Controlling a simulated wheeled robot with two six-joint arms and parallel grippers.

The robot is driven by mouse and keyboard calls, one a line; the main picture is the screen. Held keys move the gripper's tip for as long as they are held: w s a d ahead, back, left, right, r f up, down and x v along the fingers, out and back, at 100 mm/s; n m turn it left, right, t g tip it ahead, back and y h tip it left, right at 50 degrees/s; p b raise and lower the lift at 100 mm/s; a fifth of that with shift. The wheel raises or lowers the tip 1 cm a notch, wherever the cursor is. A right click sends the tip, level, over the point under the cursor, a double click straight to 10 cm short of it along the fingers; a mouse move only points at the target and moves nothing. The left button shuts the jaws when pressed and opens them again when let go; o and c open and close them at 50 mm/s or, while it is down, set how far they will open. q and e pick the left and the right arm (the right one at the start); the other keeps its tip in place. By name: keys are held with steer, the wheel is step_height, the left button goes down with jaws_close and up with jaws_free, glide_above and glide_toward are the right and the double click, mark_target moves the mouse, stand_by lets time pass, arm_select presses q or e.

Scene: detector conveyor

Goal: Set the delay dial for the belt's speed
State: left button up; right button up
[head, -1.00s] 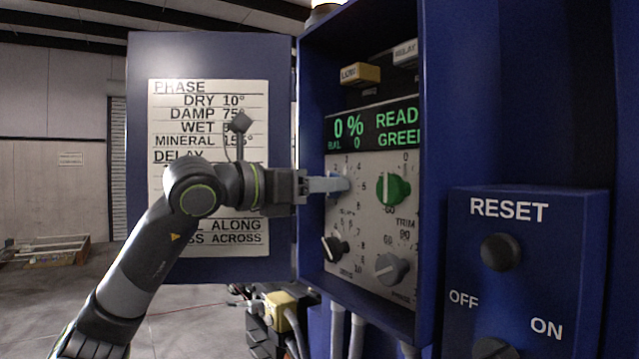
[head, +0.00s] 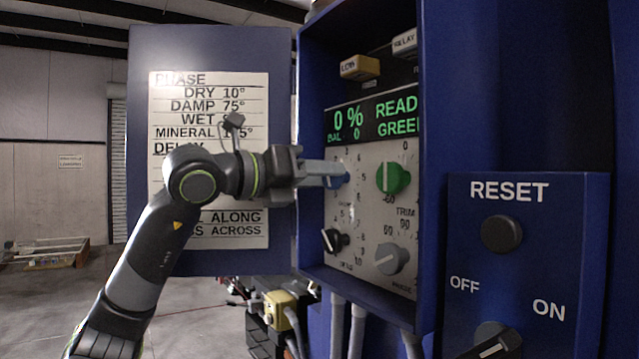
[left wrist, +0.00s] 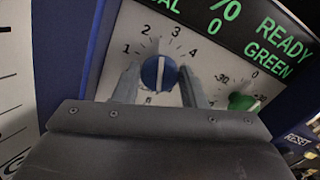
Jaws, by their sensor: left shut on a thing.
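My left gripper (head: 340,173) reaches in from the left to the control panel in the blue cabinet. It is shut on the blue dial (left wrist: 160,73), with one finger on each side. In the left wrist view the dial's white line stands nearly upright, between the 2 and the 3. In the head view my fingers hide most of the blue dial. A green dial (head: 393,178), a black dial (head: 335,241) and a grey dial (head: 392,259) are on the same panel; their small labels are hard to read. My right gripper is out of view.
The display (head: 375,122) reads 0 % and READY GREEN. The open cabinet door carries a settings chart (head: 205,105), partly hidden by my arm. A blue box with a RESET button (head: 502,234) and an OFF/ON switch (head: 492,340) stands at the right.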

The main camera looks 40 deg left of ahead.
arm_select(q)
steer(key=shift+a+f+n+b, duration=0.1)
steer(key=shift+n+b, duration=0.75)
steer(key=shift+n, duration=1.45)
steer(key=shift+a+f+n+b, duration=0.1)
steer(key=shift+n+b, duration=0.7)
steer(key=shift+n, duration=1.5)
steer(key=shift+r, duration=0.1)
steer(key=o, duration=1)
